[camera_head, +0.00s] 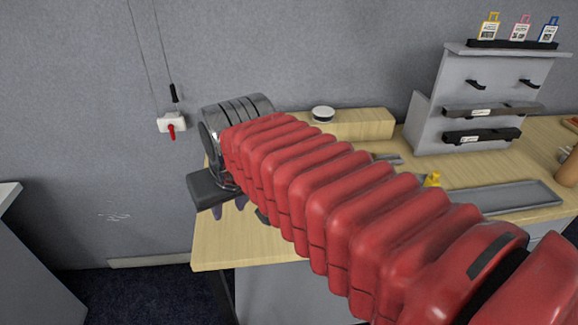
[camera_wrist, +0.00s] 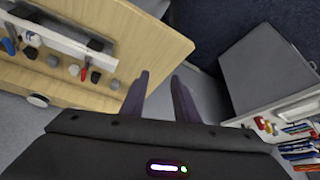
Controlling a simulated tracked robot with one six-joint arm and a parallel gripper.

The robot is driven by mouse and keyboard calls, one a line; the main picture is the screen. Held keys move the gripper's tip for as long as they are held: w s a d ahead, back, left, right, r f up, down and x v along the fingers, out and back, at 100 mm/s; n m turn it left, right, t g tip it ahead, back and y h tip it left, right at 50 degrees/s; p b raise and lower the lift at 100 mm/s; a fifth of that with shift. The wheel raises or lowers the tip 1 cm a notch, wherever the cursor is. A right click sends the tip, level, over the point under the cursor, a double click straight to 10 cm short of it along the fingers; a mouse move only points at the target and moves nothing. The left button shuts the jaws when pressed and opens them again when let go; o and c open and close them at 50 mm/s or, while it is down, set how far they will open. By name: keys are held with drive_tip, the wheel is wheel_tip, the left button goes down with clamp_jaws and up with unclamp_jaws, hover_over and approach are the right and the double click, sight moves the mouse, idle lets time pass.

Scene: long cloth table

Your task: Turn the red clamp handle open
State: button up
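A small red handle (camera_head: 171,131) hangs downward on the front of a white box (camera_head: 178,119) on the grey wall, left of the table. Whether this is the clamp handle, I cannot tell. In the wrist view a small red-handled piece (camera_wrist: 84,74) shows beside black clamp-like parts on the table; it is too small to read its position. My gripper (camera_wrist: 160,78) is open, with two dark purple fingers apart and nothing visible between them.
The wooden table (camera_head: 215,252) has a grey rack (camera_head: 430,125), a wooden block (camera_head: 365,124), a grey tray (camera_head: 505,197) and a yellow piece (camera_head: 432,180). My red arm hides much of its left half. A grey cabinet (camera_wrist: 262,70) stands across open floor.

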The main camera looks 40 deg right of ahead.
drive_tip(key=w+d+r+m, duration=0.1)
drive_tip(key=w+d+m, duration=0.1)
drive_tip(key=d, duration=0.9)
drive_tip(key=w+d+r+m+g+h, duration=0.1)
drive_tip(key=w+d, duration=0.3)
drive_tip(key=d, duration=0.6)
drive_tip(key=shift+d+r+m+g, duration=0.15)
drive_tip(key=shift+d+m+g, duration=0.2)
drive_tip(key=shift+m, duration=0.45)
drive_tip(key=shift+w+h, duration=0.15)
drive_tip(key=shift+h, duration=0.15)
drive_tip(key=x, duration=1.3)
drive_tip(key=shift+w+f, duration=0.2)
drive_tip(key=shift+f, duration=0.15)
clamp_jaws()
